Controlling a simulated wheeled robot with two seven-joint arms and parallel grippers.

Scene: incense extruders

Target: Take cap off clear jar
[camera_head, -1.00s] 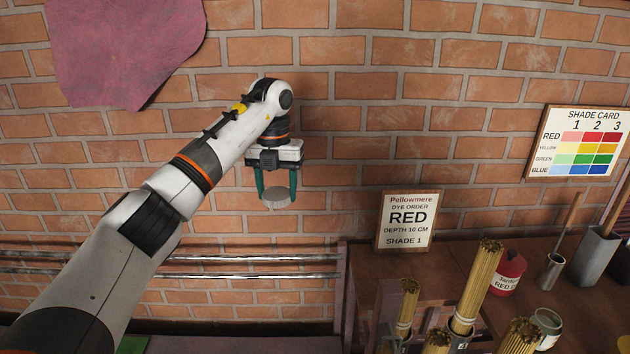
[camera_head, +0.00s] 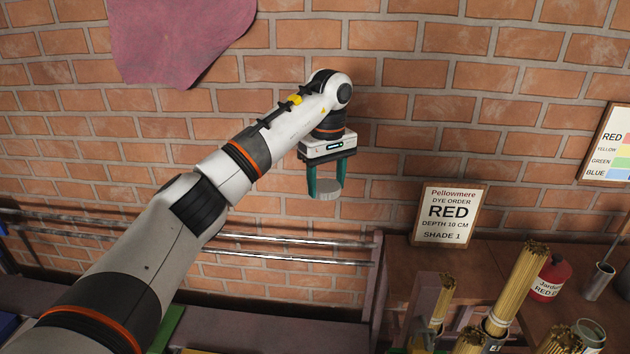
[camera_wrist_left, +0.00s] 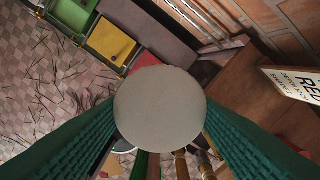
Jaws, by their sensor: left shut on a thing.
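My left gripper (camera_head: 327,178) is shut on a round, pale grey cap (camera_head: 328,194), held between its two green fingers. The gripper is in the air in front of the brick wall, left of the order sign and apart from the shelf. In the left wrist view the cap (camera_wrist_left: 160,108) shows as a flat grey disc between the fingers. It hides much of what lies below it. My right gripper is not in view.
A wooden shelf (camera_head: 500,258) at the lower right holds incense bundles (camera_head: 518,287), a red container (camera_head: 551,277) and a metal cup (camera_head: 599,282). An order sign (camera_head: 447,214) stands at its back. Metal rails (camera_head: 290,257) run along the wall. The air around the gripper is clear.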

